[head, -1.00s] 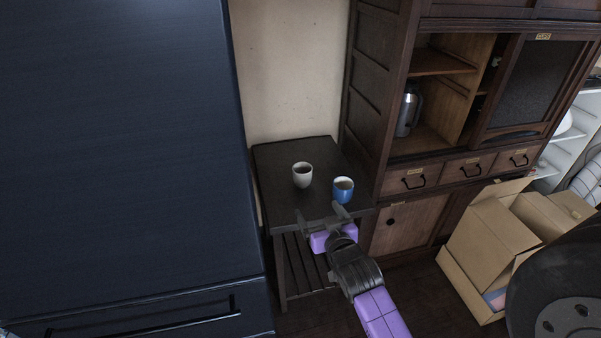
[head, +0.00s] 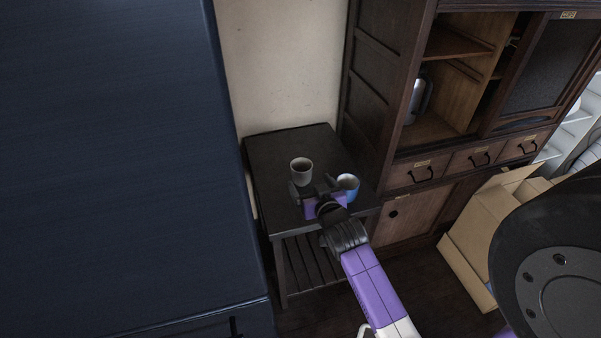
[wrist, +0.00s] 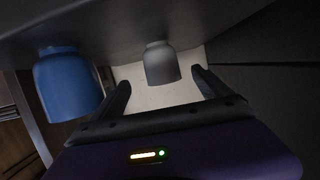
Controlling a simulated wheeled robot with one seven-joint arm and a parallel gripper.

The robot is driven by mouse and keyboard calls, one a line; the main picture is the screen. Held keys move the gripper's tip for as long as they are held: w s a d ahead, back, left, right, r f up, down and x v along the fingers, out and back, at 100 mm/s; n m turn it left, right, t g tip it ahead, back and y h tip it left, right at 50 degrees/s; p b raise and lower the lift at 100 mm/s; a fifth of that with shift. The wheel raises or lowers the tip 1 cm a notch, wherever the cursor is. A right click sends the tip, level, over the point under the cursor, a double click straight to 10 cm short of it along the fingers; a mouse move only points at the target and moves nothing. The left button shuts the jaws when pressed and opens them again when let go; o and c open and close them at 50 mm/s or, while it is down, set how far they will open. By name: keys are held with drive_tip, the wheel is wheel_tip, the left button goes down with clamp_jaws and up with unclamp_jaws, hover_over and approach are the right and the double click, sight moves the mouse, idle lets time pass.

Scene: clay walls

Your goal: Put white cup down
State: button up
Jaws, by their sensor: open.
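The white cup (head: 301,171) stands upright on a small dark table (head: 280,150), with a dark inside. My gripper (head: 313,186) is open and empty, just on the near side of the white cup. In the wrist view the picture is upside down, and the white cup (wrist: 161,64) shows between and beyond the open fingers (wrist: 160,82), apart from them. A blue cup (head: 348,185) with a pale inside stands to the right of my gripper, close to its right finger. The blue cup also shows in the wrist view (wrist: 67,86), outside the fingers.
A dark wooden cabinet (head: 365,90) rises right of the table, with a metal jug (head: 419,98) on an open shelf. A large dark blue panel (head: 110,150) stands at the left. Cardboard boxes (head: 480,225) lie at the right. The table's back left is clear.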

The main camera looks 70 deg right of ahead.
sight(305, 177)
drive_tip(key=x, duration=0.6)
drive_tip(key=shift+w+d+f+b, duration=0.15)
drive_tip(key=shift+w+b, duration=0.1)
drive_tip(key=shift+b, duration=0.15)
drive_tip(key=c, duration=1.7)
